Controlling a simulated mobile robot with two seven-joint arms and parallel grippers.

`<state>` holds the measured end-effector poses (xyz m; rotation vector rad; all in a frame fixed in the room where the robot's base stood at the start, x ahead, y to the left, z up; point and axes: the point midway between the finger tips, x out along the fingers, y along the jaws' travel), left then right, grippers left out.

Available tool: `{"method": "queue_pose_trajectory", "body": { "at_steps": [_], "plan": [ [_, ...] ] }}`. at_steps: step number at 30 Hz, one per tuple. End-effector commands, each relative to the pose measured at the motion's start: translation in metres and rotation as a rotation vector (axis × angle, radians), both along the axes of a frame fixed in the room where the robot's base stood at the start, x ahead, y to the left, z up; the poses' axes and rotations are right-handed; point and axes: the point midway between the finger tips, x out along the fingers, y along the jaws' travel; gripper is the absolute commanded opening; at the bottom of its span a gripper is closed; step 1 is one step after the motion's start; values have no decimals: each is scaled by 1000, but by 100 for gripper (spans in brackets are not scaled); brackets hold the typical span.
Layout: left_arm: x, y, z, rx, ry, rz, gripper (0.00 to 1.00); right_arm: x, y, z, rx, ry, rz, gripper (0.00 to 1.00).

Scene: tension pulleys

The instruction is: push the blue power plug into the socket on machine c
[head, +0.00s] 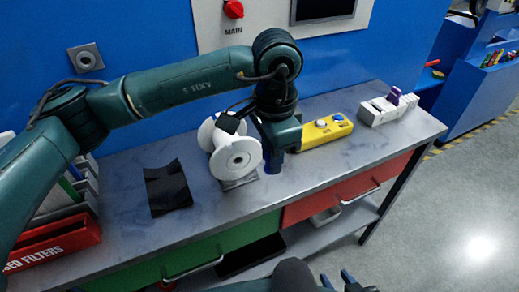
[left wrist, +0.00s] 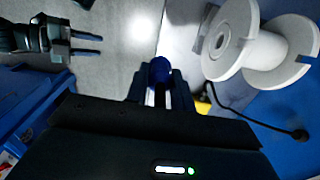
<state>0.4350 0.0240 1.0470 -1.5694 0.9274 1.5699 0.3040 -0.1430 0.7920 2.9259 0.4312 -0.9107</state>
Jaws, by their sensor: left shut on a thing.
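My left gripper (head: 273,168) is shut on the blue power plug, beside a white spool and above the grey workbench. In the left wrist view the blue plug (left wrist: 160,72) sits between the fingertips; in the head view only a little blue shows below the gripper. A square grey socket plate (head: 86,57) with a round centre is on the blue wall at upper left, well away from the plug. No label for machine c is readable. My right gripper (head: 336,280) is at the bottom edge, empty, its fingers apart; the left wrist view also shows it (left wrist: 88,44).
The white spool (head: 235,158) stands on the workbench (head: 125,170). A black holder (head: 167,188), a yellow button box (head: 326,131) and a white box (head: 388,107) are also there. A red filter rack (head: 60,246) is at left. A black cable (left wrist: 262,122) runs beside the spool.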

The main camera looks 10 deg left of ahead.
Motion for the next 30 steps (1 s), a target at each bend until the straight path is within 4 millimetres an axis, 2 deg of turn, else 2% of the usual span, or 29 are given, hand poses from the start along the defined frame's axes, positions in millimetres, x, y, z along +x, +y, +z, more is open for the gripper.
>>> {"method": "queue_pose_trajectory", "body": {
  "at_steps": [12,17,30],
  "plan": [
    [3,-4,-4,0,0,-37,2,0,0,0,0,1,0,36],
    [0,2,2,-1,0,6,2,0,0,0,0,1,0,36],
    [-39,58,68,-2,-3,482,2,0,0,0,-1,1,1,36]
  ]
}}
